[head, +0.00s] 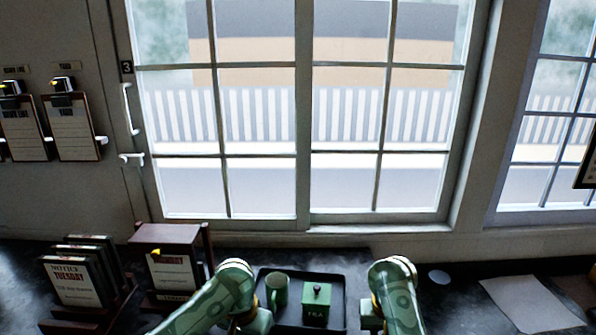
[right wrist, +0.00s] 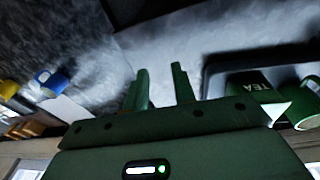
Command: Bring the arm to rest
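My right gripper (right wrist: 160,68) is open in the right wrist view, its two green fingers apart with nothing between them. Grey counter shows beyond the fingers. In the head view my right arm (head: 395,285) bends at the bottom, just right of a black tray (head: 340,305); its fingers are not clear there. My left arm (head: 235,280) comes in from the lower left and bends down at the tray's left side. The left gripper (head: 252,322) is only partly visible at the bottom edge, and its fingers cannot be made out.
The tray holds a green mug (head: 277,290) and a green TEA tin (head: 317,298). Notice holders (head: 78,280) and a brown box (head: 165,255) stand left. A white paper (head: 530,303) lies right. A blue mug (right wrist: 52,82) shows in the wrist view. Windows stand behind the counter.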

